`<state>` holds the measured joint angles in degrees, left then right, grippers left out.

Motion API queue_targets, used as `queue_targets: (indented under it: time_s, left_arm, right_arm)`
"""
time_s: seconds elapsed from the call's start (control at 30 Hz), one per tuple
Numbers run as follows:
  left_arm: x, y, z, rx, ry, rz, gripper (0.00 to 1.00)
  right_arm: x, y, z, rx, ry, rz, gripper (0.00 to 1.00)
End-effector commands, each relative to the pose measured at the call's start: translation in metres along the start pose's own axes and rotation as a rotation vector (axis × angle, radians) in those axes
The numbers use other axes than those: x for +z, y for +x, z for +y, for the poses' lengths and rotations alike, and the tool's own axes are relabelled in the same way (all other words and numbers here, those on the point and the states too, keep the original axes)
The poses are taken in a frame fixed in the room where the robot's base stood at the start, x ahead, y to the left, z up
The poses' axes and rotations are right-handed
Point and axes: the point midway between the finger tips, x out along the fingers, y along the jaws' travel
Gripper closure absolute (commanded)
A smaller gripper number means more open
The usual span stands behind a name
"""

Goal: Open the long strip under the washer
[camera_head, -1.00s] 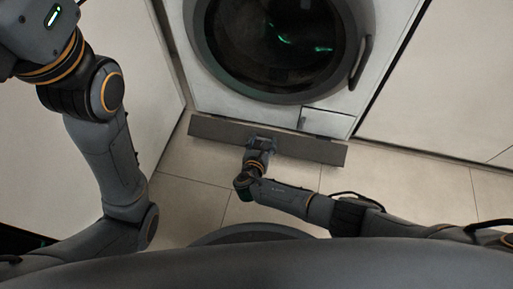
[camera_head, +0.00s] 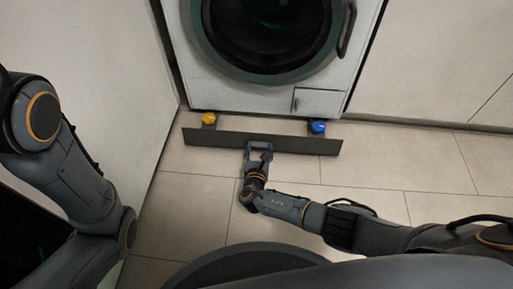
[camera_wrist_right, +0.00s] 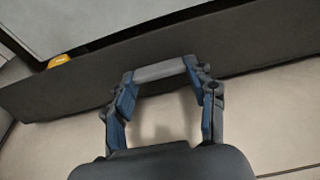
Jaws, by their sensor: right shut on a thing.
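The long dark grey strip (camera_head: 305,145) stands away from the foot of the white washer (camera_head: 228,97), with a gap behind it. It crosses the right wrist view (camera_wrist_right: 255,50) as a broad dark panel. A yellow knob-like part (camera_head: 208,118) and a blue one (camera_head: 317,126) show in the gap, near its left and right ends. My right gripper (camera_head: 258,157) is at the middle of the strip's front, shut on its grey handle bar (camera_wrist_right: 160,71). My left arm shows at the left, but its gripper is out of view.
White cabinet panels flank the washer on the left (camera_head: 90,60) and right (camera_head: 440,60). The tiled floor (camera_head: 370,170) in front is clear apart from my own parts. The washer's round door (camera_head: 265,35) is shut above the strip.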

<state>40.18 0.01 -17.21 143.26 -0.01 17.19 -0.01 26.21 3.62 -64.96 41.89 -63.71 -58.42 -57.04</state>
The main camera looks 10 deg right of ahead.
Motion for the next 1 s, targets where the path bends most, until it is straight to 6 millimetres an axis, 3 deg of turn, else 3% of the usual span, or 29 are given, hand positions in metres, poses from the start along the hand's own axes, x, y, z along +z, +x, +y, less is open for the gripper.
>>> queue_targets:
  time_s: [0.03,0.63,0.67,0.7,0.77,1.0]
  left_arm:
    - [-0.0006,-0.0016,0.0005,0.000,0.000,0.000,0.60]
    - [-0.0008,-0.0025,0.0007,0.000,-0.001,0.000,0.60]
    - [-0.0008,-0.0025,0.0007,0.000,-0.001,0.000,0.60]
    - [-0.0010,-0.0025,0.0007,0.000,-0.001,0.000,0.60]
    - [-0.0008,-0.0025,0.0007,0.000,-0.001,0.000,0.60]
    - [-0.0002,-0.0022,0.0005,0.000,0.000,-0.001,0.60]
  right_arm:
    - [-0.0090,-0.0015,-0.0020,0.001,-0.001,0.015,1.00]
    - [-0.0110,-0.0010,-0.0036,0.001,-0.002,0.013,1.00]
    - [-0.0110,-0.0010,-0.0036,0.001,-0.002,0.012,0.42]
    - [-0.0108,-0.0009,-0.0036,0.000,-0.002,0.012,0.34]
    - [-0.0099,-0.0007,-0.0034,0.000,-0.002,0.010,0.21]
    - [-0.0069,-0.0002,-0.0025,0.001,-0.001,0.004,0.21]
